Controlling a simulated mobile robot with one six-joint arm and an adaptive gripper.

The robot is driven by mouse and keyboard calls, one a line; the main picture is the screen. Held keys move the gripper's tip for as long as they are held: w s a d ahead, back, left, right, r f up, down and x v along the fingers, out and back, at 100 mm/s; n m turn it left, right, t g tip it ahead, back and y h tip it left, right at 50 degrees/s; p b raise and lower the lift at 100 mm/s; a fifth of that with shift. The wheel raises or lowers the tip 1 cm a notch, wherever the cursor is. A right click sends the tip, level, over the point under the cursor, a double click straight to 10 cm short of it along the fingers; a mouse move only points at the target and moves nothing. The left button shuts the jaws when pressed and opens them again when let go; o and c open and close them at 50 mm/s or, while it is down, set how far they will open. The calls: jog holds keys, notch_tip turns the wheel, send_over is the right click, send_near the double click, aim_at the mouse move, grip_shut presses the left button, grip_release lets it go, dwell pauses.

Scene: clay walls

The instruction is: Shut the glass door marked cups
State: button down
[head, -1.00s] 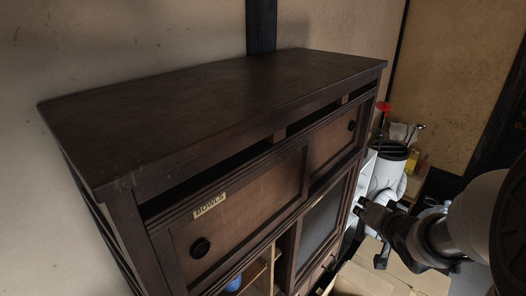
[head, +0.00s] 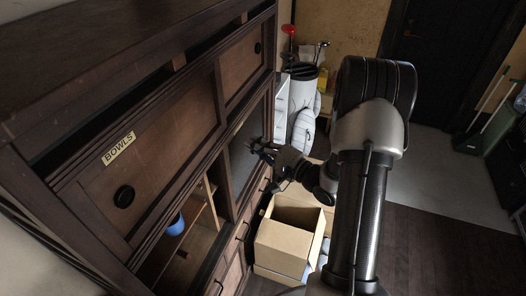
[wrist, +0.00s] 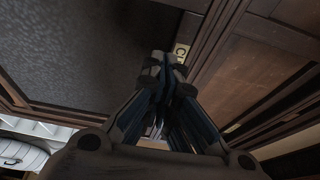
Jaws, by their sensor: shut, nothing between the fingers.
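The glass door (head: 247,143) is a dark-framed pane in the lower part of the dark wooden cabinet. It stands at the right side of its bay, and the left side is open, with shelves and a blue item (head: 175,225) showing. In the wrist view the grey pane (wrist: 85,50) fills the upper left. A pale label (wrist: 181,51) on its frame reads "CU", the rest hidden by my fingers. My gripper (head: 256,148) is shut and empty at the glass door; its fingertips (wrist: 163,62) overlap the frame beside the label. I cannot tell whether they touch it.
An upper wooden door (head: 150,150) carries a "BOWLS" label (head: 118,148). An open cardboard box (head: 288,240) stands on the floor below my gripper. The dark floor (head: 440,245) at right is clear.

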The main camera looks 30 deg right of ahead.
jog(key=x, duration=0.4)
jog(key=shift+b, duration=0.3)
jog(key=a, duration=0.1)
jog(key=s+a, duration=0.1)
jog(key=shift+s+a+b, duration=0.25)
jog(key=shift+a+b, duration=0.05)
jog(key=shift+b, duration=0.1)
jog(key=shift+s+a, duration=0.25)
jog(key=shift+a, duration=0.1)
